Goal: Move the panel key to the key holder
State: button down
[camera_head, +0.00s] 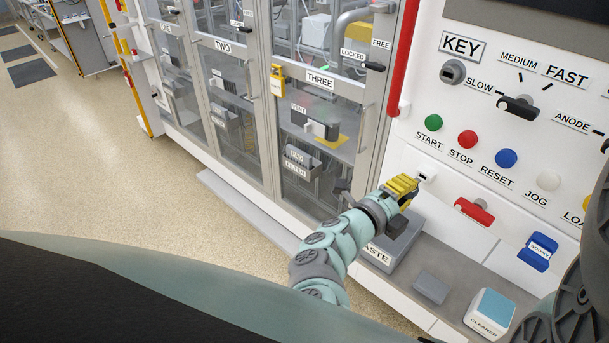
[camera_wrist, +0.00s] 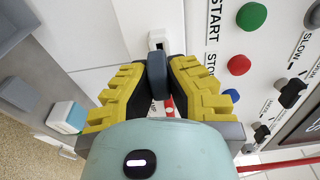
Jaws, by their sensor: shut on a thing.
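My gripper (camera_head: 405,189) is in front of the lower left part of the white control panel. In the wrist view its yellow ribbed fingers (camera_wrist: 157,82) are closed on a dark blue-grey flat piece (camera_wrist: 157,74), which looks like the panel key's head. The key's shaft cannot be made out. Just beyond it is a small white holder with a dark opening (camera_wrist: 158,40), probably the key holder, also in the head view (camera_head: 427,174). The key looks close to it; contact cannot be judged. The round key switch (camera_head: 452,72) under the KEY label shows nothing in it.
Green (camera_head: 433,122), red (camera_head: 467,139) and blue (camera_head: 506,158) buttons sit above and right of the holder. A red handle (camera_head: 475,211) is to its right. Below, a ledge carries a grey waste bin (camera_head: 400,248) and a cleaner box (camera_head: 490,312). Glass cabinet doors (camera_head: 318,130) stand left.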

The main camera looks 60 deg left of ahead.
jog(key=shift+w+a+b, duration=0.1)
jog(key=shift+w+b, duration=0.65)
jog(key=shift+w, duration=0.9)
jog(key=c, duration=1)
grip_release()
jog(key=s, duration=0.8)
jog(key=s+d, duration=0.1)
jog(key=s, duration=0.3)
jog(key=shift+d, duration=0.1)
